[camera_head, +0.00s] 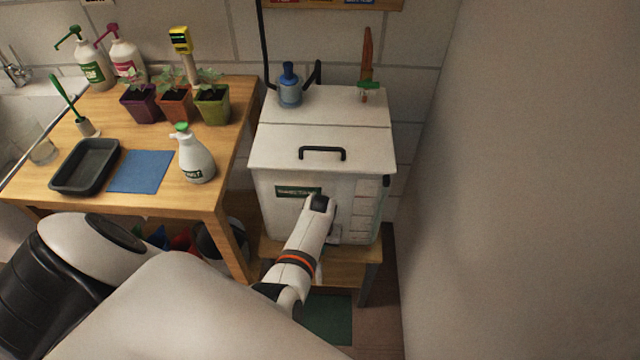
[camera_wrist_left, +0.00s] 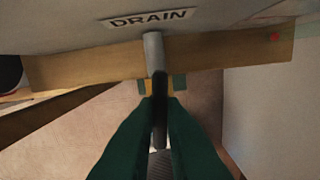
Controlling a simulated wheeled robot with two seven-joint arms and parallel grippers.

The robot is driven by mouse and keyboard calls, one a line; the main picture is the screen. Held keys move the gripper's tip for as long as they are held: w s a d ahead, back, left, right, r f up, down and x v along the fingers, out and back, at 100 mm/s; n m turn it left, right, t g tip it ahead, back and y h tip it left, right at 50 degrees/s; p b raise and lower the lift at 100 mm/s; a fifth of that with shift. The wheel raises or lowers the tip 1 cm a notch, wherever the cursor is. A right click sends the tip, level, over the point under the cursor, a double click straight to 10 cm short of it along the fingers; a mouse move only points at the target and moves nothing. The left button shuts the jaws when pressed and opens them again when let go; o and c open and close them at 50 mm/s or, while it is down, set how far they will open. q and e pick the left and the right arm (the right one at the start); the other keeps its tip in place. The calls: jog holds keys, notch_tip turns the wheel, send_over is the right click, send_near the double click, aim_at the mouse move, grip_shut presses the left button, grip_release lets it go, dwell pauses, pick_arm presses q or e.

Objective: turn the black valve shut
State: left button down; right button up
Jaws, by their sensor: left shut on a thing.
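The black valve (camera_wrist_left: 159,122) shows in the left wrist view as a dark piece below the end of a grey drain pipe (camera_wrist_left: 153,52). The pipe comes out under a "DRAIN" label (camera_wrist_left: 149,18) on the white tank. My left gripper (camera_wrist_left: 160,101) has its green fingers on either side of the dark piece, shut on it. The fingers cover part of it, so I cannot tell how far it is turned. In the head view my arm reaches to the front of the white tank (camera_head: 285,215); valve and gripper are hidden there. My right gripper is not in view.
The tank stands on a low wooden stand (camera_head: 368,256), close to the wall at right. A wooden table (camera_head: 226,150) at left holds potted seedlings, a spray bottle (camera_head: 194,158), a black tray (camera_head: 86,167) and a blue mat (camera_head: 141,171). A blue pump (camera_head: 289,90) sits on the tank.

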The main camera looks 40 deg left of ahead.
pick_arm(q)
jog(key=m+p, duration=0.2)
jog(key=m, duration=0.2)
jog(key=shift+r, duration=0.1)
jog(key=m+p, duration=0.2)
jog(key=m, duration=0.2)
jog(key=shift+m, duration=0.4)
jog(key=m, duration=0.3)
jog(key=shift+m, duration=0.3)
jog(key=shift+m+p, duration=0.3)
jog(key=shift+m, duration=1.7)
jog(key=c, duration=1.5)
grip_release()
